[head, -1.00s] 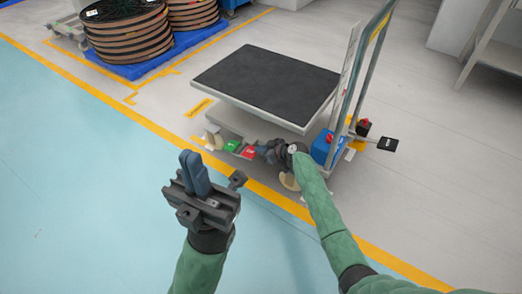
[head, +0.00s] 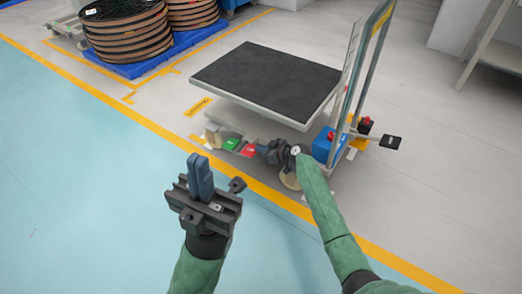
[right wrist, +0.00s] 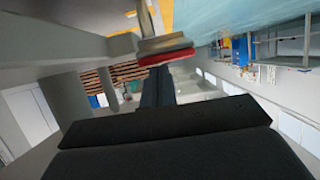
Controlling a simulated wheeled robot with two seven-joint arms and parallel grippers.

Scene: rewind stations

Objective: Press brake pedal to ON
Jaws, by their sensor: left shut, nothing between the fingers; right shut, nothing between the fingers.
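A lift cart (head: 297,118) with a black top stands on the grey floor. A green pedal (head: 231,144) and a red pedal (head: 249,150) sit low on its near side; I cannot read any marking on them. My right gripper (head: 262,149) is shut and empty, its tips right beside the red pedal. In the right wrist view the shut fingers (right wrist: 157,88) point at the red-edged pedal (right wrist: 166,57); I cannot tell whether they touch it. My left gripper (head: 198,172) is shut and empty, raised in front of the cart, away from the pedals.
A blue box with a red button (head: 325,145) and a black pedal (head: 390,143) are at the cart's right end, below its handle (head: 363,70). Cable reels (head: 127,37) stand on a blue pallet behind left. The blue floor (head: 80,180) at left is clear.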

